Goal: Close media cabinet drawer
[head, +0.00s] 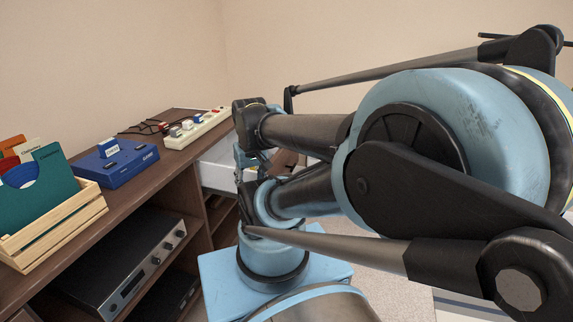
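The media cabinet (150,140) is a long dark brown wooden unit running along the left wall. Its drawer (217,167) stands open near the far end, pulled out to the right. Its pale inside and white side wall show. A brown part beyond my arm looks like the drawer's front, mostly hidden. My arm's outer end reaches over by the drawer, and small parts there overlap it in the picture. My gripper's fingers cannot be made out, and I cannot tell whether they touch the drawer.
On the cabinet top are a wooden crate of records (55,225), a blue console (115,162) and a cream panel with switches and cables (197,128). A black receiver (125,262) sits on a shelf below. Pale floor shows at lower right.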

